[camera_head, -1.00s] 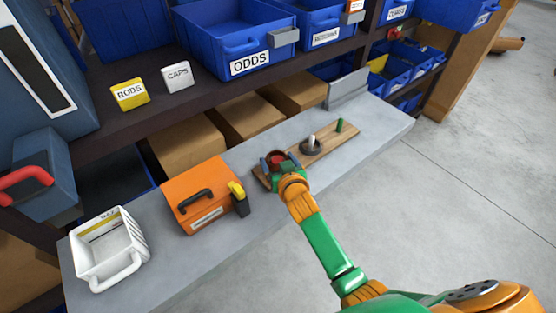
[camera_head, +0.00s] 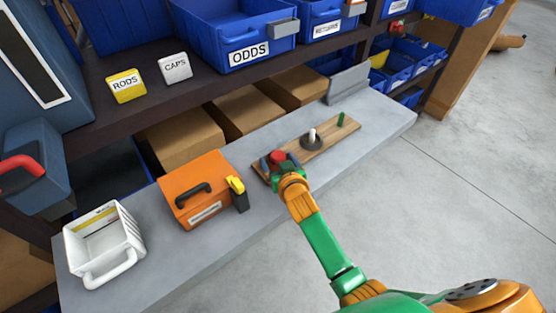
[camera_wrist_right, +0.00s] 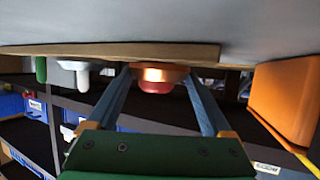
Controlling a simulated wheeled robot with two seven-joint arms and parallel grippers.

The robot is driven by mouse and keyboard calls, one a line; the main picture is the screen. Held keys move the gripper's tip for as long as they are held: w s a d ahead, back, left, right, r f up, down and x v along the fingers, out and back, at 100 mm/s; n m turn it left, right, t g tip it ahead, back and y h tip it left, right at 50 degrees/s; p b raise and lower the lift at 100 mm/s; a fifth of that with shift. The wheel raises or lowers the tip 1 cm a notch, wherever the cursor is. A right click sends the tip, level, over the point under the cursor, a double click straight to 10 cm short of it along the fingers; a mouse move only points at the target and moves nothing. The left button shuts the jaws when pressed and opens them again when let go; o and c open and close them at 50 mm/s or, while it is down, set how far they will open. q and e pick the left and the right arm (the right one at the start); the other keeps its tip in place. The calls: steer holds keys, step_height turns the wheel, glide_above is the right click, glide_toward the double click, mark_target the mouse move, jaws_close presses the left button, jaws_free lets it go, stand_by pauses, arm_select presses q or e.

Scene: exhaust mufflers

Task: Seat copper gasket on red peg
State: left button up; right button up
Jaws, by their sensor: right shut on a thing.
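The copper gasket (camera_wrist_right: 160,72) shows in the wrist view, which sees the scene upside down. It is around the red peg (camera_wrist_right: 156,88), close to the wooden board (camera_wrist_right: 110,52); any small gap is too fine to tell. The red peg's top (camera_head: 278,156) stands up between my right fingers in the head view, where the gasket is largely hidden. My right gripper (camera_head: 279,162) is shut on the gasket, one finger on each side. My left gripper is not in view.
An orange box (camera_head: 192,183) and a white basket (camera_head: 104,245) are to the left on the grey bench (camera_head: 385,125).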

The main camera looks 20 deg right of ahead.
steer(key=o, duration=1.1)
steer(key=p+v, duration=0.1)
steer(key=v, duration=0.6)
steer(key=shift+s, duration=0.15)
